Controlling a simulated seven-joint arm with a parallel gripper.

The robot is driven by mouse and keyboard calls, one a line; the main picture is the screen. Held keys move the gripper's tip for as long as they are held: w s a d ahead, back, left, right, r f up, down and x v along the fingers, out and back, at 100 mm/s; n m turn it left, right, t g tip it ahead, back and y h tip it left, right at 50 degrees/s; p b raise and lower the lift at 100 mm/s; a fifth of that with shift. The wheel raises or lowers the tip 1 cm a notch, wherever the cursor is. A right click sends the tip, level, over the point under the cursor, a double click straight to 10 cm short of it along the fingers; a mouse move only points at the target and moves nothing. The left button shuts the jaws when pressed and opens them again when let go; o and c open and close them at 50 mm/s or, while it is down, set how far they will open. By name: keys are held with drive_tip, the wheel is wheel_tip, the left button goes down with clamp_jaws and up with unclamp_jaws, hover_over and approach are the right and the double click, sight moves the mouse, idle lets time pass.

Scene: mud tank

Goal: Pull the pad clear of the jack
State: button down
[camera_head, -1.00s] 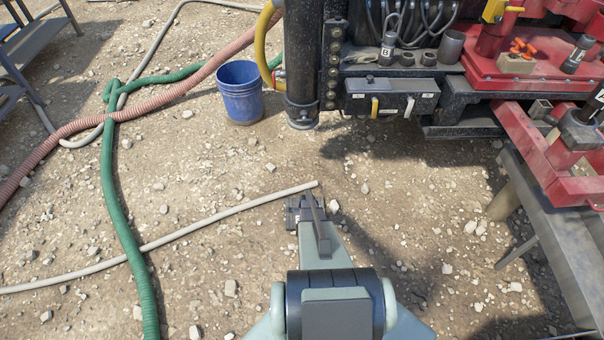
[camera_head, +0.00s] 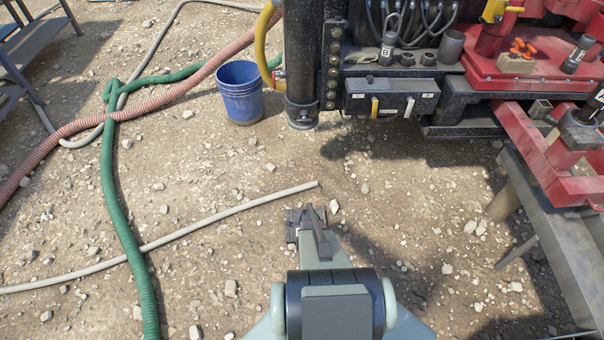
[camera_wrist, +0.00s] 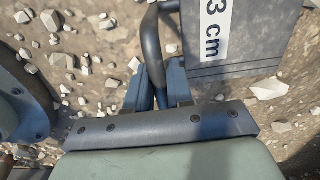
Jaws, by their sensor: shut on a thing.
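The jack (camera_head: 302,60) is the dark upright column at the top middle of the head view, its round foot on the gravel. My gripper (camera_head: 306,218) is well in front of it, with bare gravel between. In the wrist view, my gripper (camera_wrist: 160,92) is shut on a dark bent handle. The handle belongs to the pad (camera_wrist: 242,70), a dark grey slab with a white label whose visible part reads "3 cm". The pad runs out of the wrist view at the top. In the head view I cannot clearly tell the pad from my gripper.
A pale hose (camera_head: 220,214) ends on the ground just beyond my gripper. A blue bucket (camera_head: 241,95) stands left of the jack. A green hose (camera_head: 112,190) lies further left. A grey metal stand (camera_head: 545,215) is at right. Gravel around my gripper is open.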

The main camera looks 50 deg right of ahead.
drive_tip(key=c, duration=0.6)
unclamp_jaws()
drive_tip(key=shift+r, duration=0.15)
drive_tip(key=shift+r, duration=4.85)
